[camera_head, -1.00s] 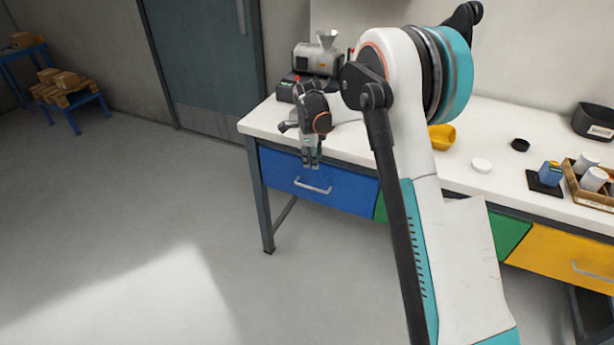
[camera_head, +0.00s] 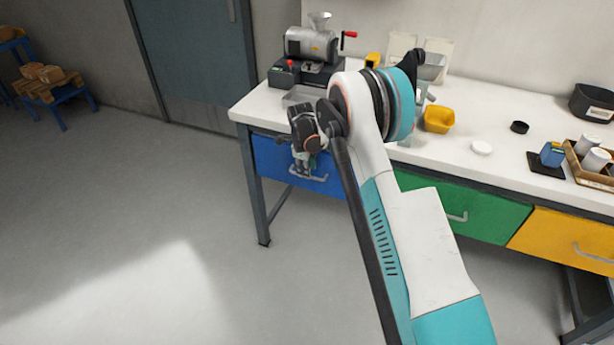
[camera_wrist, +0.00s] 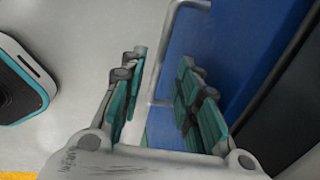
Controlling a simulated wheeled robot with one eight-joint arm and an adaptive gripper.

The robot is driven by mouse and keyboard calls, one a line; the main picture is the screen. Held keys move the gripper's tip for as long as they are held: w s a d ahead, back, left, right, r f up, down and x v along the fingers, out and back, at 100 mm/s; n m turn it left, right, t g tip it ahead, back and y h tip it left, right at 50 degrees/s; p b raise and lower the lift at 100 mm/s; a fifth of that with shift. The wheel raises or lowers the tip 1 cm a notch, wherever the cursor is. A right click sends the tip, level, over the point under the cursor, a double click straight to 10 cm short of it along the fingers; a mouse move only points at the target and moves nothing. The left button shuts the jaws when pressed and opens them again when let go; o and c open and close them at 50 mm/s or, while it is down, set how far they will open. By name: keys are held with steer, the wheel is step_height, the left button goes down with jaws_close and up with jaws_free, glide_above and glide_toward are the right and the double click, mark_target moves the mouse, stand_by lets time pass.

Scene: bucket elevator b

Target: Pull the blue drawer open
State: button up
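The blue drawer (camera_head: 270,160) is at the left end of the workbench, and its front looks flush with the bench. Its silver bar handle (camera_head: 318,179) shows beside my gripper in the head view. My gripper (camera_head: 303,174) is in front of the drawer at the handle. In the wrist view my gripper (camera_wrist: 160,105) is open, with its two teal-padded fingers apart. The handle (camera_wrist: 167,50) runs between the fingers, and the blue drawer front (camera_wrist: 225,50) lies behind the right finger. I cannot tell whether a finger touches the handle.
A green drawer (camera_head: 480,215) and a yellow drawer (camera_head: 560,240) are to the right. The white bench top (camera_head: 455,165) holds a grinder machine (camera_head: 312,45), a yellow bowl (camera_head: 438,119) and a wooden tray (camera_head: 590,175). The floor (camera_head: 150,220) in front of the blue drawer is clear.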

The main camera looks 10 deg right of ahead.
steer(key=shift+w+d+f+b, duration=0.1)
steer(key=shift+f+b, duration=0.05)
steer(key=shift+f, duration=0.5)
steer(key=shift+w+f+b, duration=0.1)
steer(key=shift+f+b, duration=0.05)
steer(key=shift+f, duration=0.45)
steer(key=shift+c, duration=0.6)
jaws_close()
